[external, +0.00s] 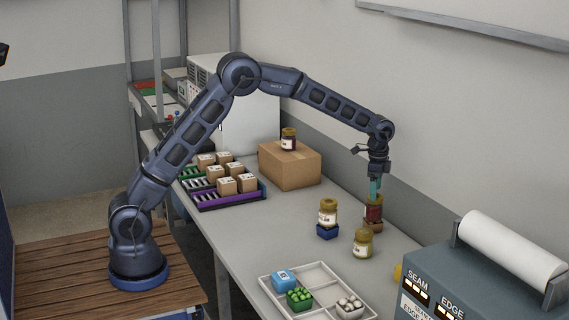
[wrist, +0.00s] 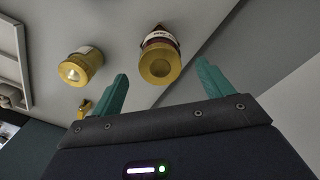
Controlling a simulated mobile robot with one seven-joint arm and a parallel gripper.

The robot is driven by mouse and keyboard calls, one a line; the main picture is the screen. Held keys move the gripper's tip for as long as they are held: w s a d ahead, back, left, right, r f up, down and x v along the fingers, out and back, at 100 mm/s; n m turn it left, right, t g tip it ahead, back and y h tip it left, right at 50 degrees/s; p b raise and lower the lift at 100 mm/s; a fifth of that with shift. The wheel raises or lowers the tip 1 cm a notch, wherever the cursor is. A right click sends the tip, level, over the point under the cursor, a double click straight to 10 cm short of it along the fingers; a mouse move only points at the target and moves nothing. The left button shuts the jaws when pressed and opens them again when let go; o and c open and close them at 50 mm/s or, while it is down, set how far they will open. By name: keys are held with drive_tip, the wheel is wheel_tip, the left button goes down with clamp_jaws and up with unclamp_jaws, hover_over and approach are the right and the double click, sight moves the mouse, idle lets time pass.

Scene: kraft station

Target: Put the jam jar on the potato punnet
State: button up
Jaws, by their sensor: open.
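My gripper (external: 375,188) is open and points down just above a dark red jar (external: 374,207) with a gold lid, which looks like the jam jar. In the wrist view the jar's lid (wrist: 159,65) shows ahead, between and beyond the green fingertips. I see nothing between the fingers. The jar stands on a small brown block or punnet (external: 373,227). A punnet of pale round pieces (external: 350,306) sits in the front right part of a white divided tray (external: 268,284); it may be the potato punnet, but I cannot tell for certain.
A pale jar (external: 327,212) stands on a blue base, and a yellowish jar (external: 362,243) is nearby. Another dark jar (external: 288,139) is on a cardboard box (external: 290,168). Blue (external: 285,280) and green (external: 299,299) punnets share the tray. A sealing machine (external: 470,280) stands at right.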

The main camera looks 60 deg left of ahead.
wheel_tip(320, 180, up, 5)
drive_tip(key=shift+f, duration=0.1)
drive_tip(key=s+a+r+n+t, duration=0.1)
drive_tip(key=s+a+r, duration=0.2)
drive_tip(key=s+r, duration=0.45)
drive_tip(key=s+a+r+n, duration=0.2)
drive_tip(key=s+a+r, duration=0.15)
drive_tip(key=s, duration=0.65)
drive_tip(key=s+a+r+n+t, duration=0.1)
drive_tip(key=s+a+r, duration=0.1)
drive_tip(key=s+r, duration=0.6)
drive_tip(key=s+a+f+n+t, duration=0.1)
drive_tip(key=s+f, duration=0.1)
drive_tip(key=s, duration=0.8)
drive_tip(key=s+a+f+n, duration=0.2)
drive_tip(key=s, duration=0.8)
drive_tip(key=s+a+f+n+t, duration=0.1)
drive_tip(key=s+f+n, duration=0.1)
drive_tip(key=s, duration=0.8)
drive_tip(key=shift+s+a+f+t, duration=0.15)
drive_tip(key=shift+s+a+t, duration=0.1)
drive_tip(key=shift+s+t, duration=0.05)
